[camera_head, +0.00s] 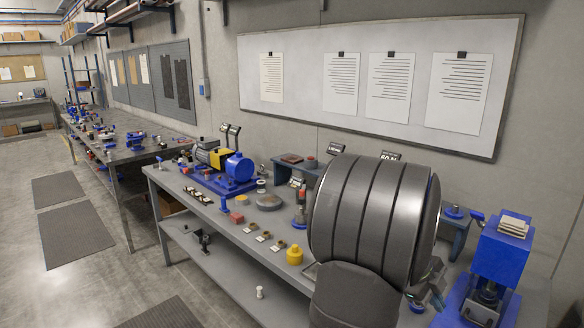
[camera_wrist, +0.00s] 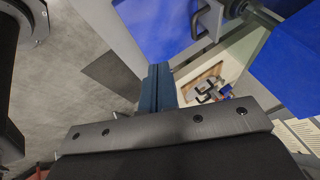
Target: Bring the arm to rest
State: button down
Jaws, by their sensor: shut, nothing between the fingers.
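My gripper (camera_wrist: 159,72) shows in the wrist view as dark blue-grey fingers beyond a grey bolted bar. The fingers are together, with nothing between them. In the head view my large dark grey arm link stands over the right part of the workbench (camera_head: 225,255) and hides part of it. I cannot make out the fingers clearly in the head view.
A blue press (camera_head: 503,250) with light pads on top stands right of my arm. A blue and yellow motor unit (camera_head: 222,165), a yellow weight (camera_head: 295,255) and several small parts lie left of it. A whiteboard (camera_head: 300,105) hangs behind. Floor at left is open.

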jog(key=s+d+m+t+y, duration=0.2)
jog(key=d+m, duration=0.4)
jog(key=d, duration=0.1)
jog(key=s+d+m+t+y, duration=0.2)
jog(key=d+m, duration=0.4)
jog(key=d, duration=0.1)
jog(key=shift+s+t+y, duration=0.35)
jog(key=shift+t+y, duration=0.05)
jog(key=shift+r, duration=0.1)
